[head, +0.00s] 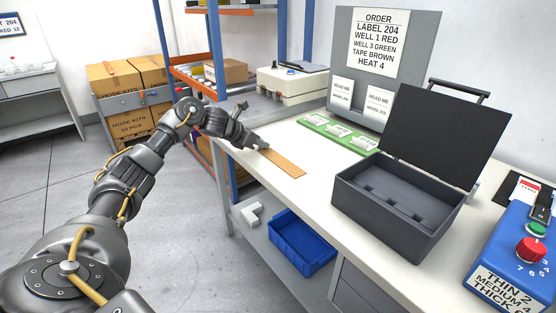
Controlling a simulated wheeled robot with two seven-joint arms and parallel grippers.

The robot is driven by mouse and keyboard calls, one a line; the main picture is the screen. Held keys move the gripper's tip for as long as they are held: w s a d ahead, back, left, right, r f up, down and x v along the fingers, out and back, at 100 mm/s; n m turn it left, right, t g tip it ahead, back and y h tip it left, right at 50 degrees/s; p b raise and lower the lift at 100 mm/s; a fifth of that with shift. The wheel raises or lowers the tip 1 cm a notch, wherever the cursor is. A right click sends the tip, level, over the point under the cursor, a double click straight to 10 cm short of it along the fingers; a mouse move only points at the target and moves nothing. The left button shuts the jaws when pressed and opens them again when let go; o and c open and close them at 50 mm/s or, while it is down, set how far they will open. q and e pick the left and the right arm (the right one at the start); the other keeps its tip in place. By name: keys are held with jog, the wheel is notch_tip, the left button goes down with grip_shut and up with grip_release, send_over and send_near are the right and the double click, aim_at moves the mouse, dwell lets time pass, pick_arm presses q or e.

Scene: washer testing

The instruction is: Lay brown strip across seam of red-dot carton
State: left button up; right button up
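The brown strip (284,163) is a flat, light brown piece near the left edge of the white worktable. My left gripper (263,147) reaches in from the left, with its fingertips at the strip's far left end and covering that end. I cannot tell whether the fingers are closed on the strip or only touch it, nor whether the strip lies flat or is slightly raised. No carton with a red dot is recognisable in the head view. My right gripper is not in view.
An open dark case (395,205) stands on the worktable (318,195). Behind the strip lies a green tray (325,128) with white pieces. An order board (385,60) stands at the back. A blue dial box (515,262) is at right. A blue bin (298,243) sits below.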

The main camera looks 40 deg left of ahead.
pick_arm(q)
grip_shut()
jog(key=shift+r, duration=0.15)
